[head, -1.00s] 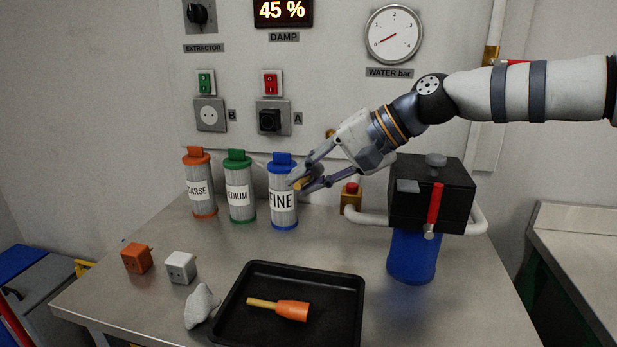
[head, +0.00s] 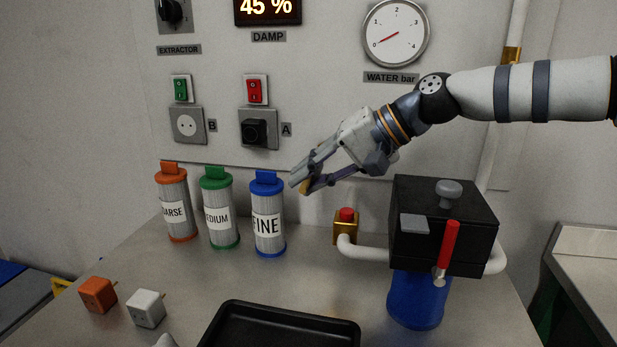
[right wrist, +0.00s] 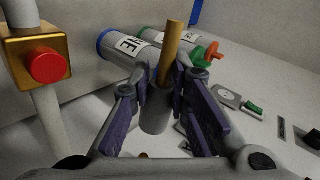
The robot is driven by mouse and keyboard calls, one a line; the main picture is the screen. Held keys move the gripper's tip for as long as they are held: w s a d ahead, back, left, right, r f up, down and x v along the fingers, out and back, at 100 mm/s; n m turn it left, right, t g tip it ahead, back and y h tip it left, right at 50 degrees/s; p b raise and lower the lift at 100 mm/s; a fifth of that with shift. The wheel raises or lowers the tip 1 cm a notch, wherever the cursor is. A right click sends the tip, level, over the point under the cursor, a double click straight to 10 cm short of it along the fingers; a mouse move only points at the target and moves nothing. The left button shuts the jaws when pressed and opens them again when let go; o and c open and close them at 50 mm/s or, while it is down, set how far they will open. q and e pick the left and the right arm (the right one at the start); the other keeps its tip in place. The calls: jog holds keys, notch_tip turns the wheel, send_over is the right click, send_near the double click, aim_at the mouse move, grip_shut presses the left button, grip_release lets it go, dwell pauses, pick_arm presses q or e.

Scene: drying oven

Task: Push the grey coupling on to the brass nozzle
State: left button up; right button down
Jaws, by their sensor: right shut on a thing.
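My right gripper (head: 303,186) is shut on the grey coupling (right wrist: 155,115), between its pads in the right wrist view. A tan rod-like piece (right wrist: 172,52) extends from the coupling; its tan end also shows at the fingertips in the head view. A small brass-coloured bit, which looks like the brass nozzle (right wrist: 143,155), shows at the bottom of the right wrist view, just beyond the coupling's free end and seemingly apart from it. The gripper seems to hide the nozzle in the head view.
FINE (head: 267,226), MEDIUM (head: 219,220) and COARSE (head: 173,212) cartridges stand left of my gripper. A brass block with a red button (head: 346,222) and a black box on a blue cylinder (head: 418,300) stand right. A black tray (head: 230,312) lies in front.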

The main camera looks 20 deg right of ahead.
pick_arm(q)
jog(key=shift+g, duration=0.9)
jog(key=shift+s+f+b, duration=1.45)
jog(key=shift+s+f, duration=0.5)
jog(key=shift+s, duration=0.1)
pick_arm(e)
jog(key=w+d, duration=0.5)
jog(key=w, duration=0.1)
jog(key=shift+w+f, duration=0.15)
jog(key=shift+w, duration=0.25)
jog(key=shift+w+d, duration=0.1)
jog(key=c, duration=1.4)
grip_release()
jog(key=shift+c, duration=0.2)
jog(key=shift+d, duration=0.1)
jog(key=v, duration=0.7)
